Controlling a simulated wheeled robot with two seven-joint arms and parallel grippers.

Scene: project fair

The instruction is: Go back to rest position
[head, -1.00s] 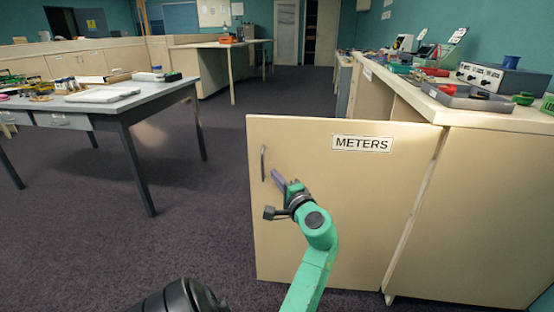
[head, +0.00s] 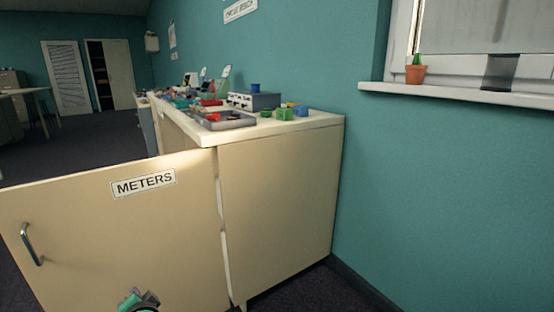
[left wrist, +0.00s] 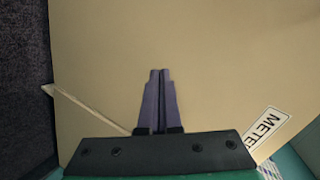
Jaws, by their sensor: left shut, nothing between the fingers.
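The beige cabinet door (head: 90,225) marked METERS stands swung open in the head view, with a metal handle (head: 32,245) near its left edge. My left gripper (head: 140,301) shows only in part at the bottom edge of the head view, in front of the door and away from the handle. In the left wrist view its purple fingers (left wrist: 160,73) are together, empty, with the door face (left wrist: 220,60) and part of the METERS label (left wrist: 266,128) behind them. I cannot tell the gap to the door. My right gripper is in neither view.
The cabinet (head: 275,205) stands against the teal wall, with a grey tray (head: 240,122), a meter box (head: 254,101) and small coloured items on top. A potted cactus (head: 416,74) sits on the windowsill (head: 470,95). Dark floor (head: 75,150) is open at the left.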

